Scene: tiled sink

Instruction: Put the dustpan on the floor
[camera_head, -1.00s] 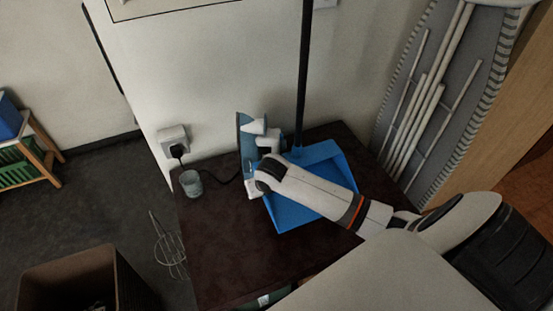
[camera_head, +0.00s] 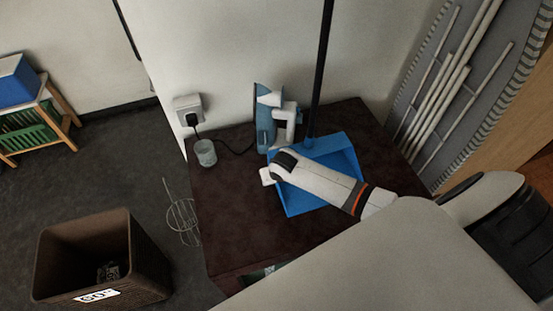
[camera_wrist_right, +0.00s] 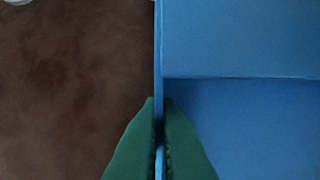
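The blue dustpan (camera_head: 333,154) with its tall black pole handle (camera_head: 320,70) is over the dark brown tabletop. I cannot tell whether it rests on the top or is slightly raised. My right gripper (camera_head: 268,176) is at its left side wall. In the right wrist view, the green fingertips (camera_wrist_right: 159,104) are pressed on both sides of the dustpan's thin blue wall (camera_wrist_right: 158,50). The dark grey floor (camera_head: 85,185) shows left of the table. My left gripper is not in view.
On the table (camera_head: 235,220) stand a blue-and-white iron-like appliance (camera_head: 265,118), close behind my gripper, and a small cup (camera_head: 205,152).

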